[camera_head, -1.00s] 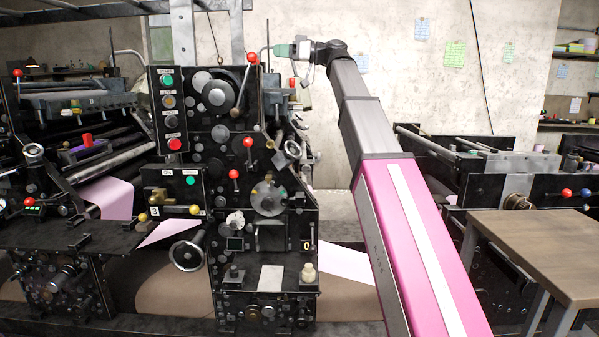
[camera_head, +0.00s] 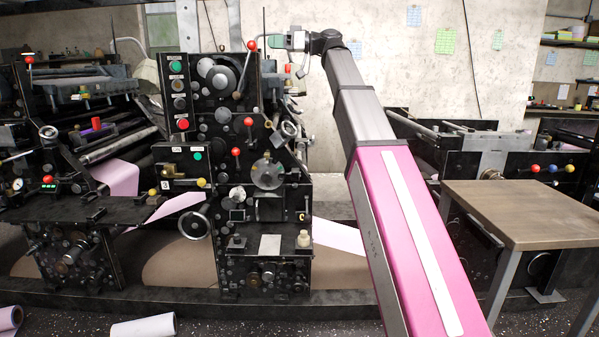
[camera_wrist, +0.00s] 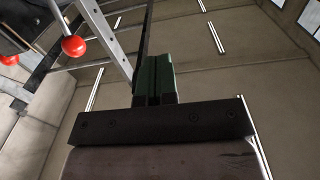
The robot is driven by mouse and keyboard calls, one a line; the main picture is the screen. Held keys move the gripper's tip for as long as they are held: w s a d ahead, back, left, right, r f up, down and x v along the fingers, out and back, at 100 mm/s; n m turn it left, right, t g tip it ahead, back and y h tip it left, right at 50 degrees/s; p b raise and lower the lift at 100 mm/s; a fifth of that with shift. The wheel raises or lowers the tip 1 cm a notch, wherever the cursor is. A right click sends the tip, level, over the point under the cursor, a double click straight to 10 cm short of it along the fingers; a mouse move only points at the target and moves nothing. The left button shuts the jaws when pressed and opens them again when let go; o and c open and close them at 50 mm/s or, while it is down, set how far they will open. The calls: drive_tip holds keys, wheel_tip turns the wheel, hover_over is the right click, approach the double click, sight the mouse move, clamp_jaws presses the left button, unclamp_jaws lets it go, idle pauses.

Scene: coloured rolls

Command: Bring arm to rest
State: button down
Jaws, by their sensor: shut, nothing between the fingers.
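My arm reaches up from the bottom right of the head view, with a long pink link and grey upper sections. My gripper (camera_head: 274,41) is at its far end, pointing left, high beside the top of the black printing machine (camera_head: 225,118). The machine's red-knobbed lever (camera_head: 252,45) stands close by in that view; I cannot tell whether they touch. In the wrist view, my gripper (camera_wrist: 154,70) shows green fingers pressed together with nothing between them.
A wooden table (camera_head: 530,212) stands at the right front. Pale rolls lie on the floor, one (camera_head: 143,327) at the bottom left. Pink paper (camera_head: 338,236) runs through the machine. A red ball knob (camera_wrist: 73,46) shows at the left of the wrist view.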

drive_tip(key=w+d+f+m+t+h, duration=0.1)
drive_tip(key=d+f+m+h, duration=0.25)
drive_tip(key=f, duration=1.15)
drive_tip(key=d+f+m+t+h, duration=0.1)
drive_tip(key=d+f+m+h, duration=0.2)
drive_tip(key=f, duration=1.3)
drive_tip(key=w+d+f+m+t+h, duration=0.1)
drive_tip(key=d+f+m+h, duration=0.2)
drive_tip(key=f, duration=1.2)
drive_tip(key=s+d+f+m+g+h, duration=0.1)
drive_tip(key=s+d+f, duration=0.4)
drive_tip(key=f, duration=0.6)
drive_tip(key=s+d+f+m+g+h, duration=0.1)
drive_tip(key=s+d+f+m+h, duration=0.3)
drive_tip(key=s+f, duration=0.6)
drive_tip(key=s+d+f+m+g+h, duration=0.1)
drive_tip(key=s+d+f+m+h, duration=0.2)
drive_tip(key=s+d+f, duration=0.5)
wheel_tip(320, 180, down, 5)
drive_tip(key=shift+f+h, duration=0.15)
drive_tip(key=shift+h, duration=0.3)
drive_tip(key=shift+d, duration=0.1)
